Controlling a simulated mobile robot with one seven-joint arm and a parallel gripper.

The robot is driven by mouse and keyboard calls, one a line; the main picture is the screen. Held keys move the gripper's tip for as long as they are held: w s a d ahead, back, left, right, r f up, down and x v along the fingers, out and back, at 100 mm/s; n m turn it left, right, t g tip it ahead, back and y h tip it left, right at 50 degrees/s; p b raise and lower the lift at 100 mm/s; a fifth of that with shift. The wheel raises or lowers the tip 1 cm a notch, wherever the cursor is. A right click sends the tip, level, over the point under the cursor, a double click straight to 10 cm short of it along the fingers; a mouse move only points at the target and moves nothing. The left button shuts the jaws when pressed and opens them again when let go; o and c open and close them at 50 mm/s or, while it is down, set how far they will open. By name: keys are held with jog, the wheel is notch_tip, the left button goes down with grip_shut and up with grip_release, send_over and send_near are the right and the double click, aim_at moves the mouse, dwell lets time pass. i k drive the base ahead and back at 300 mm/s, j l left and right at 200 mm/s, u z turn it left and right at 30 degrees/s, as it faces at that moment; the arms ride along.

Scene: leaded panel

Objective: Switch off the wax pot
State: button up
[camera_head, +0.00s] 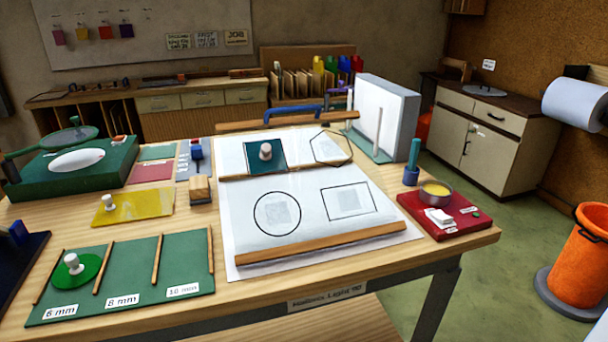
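The wax pot (436,196) is a small round metal pot with yellow content. It stands on a red base (420,213) at the right end of the workbench. A small green spot (476,212), possibly a switch or lamp, and a small white label (452,231) show on the base's right and front. They are too small to read. My gripper is not in this view.
Behind the pot stands a blue holder with a teal stick (411,174). The paper pattern sheet (300,245) with wooden battens lies left of it. A green board with size labels (130,285) is at front left. An orange bucket (580,250) stands on the floor at right.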

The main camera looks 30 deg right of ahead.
aim_at(439, 215)
jog(key=z, duration=1.6)
jog(key=k+l+u, duration=0.1)
jog(key=k+l, duration=0.2)
jog(key=i, duration=0.65)
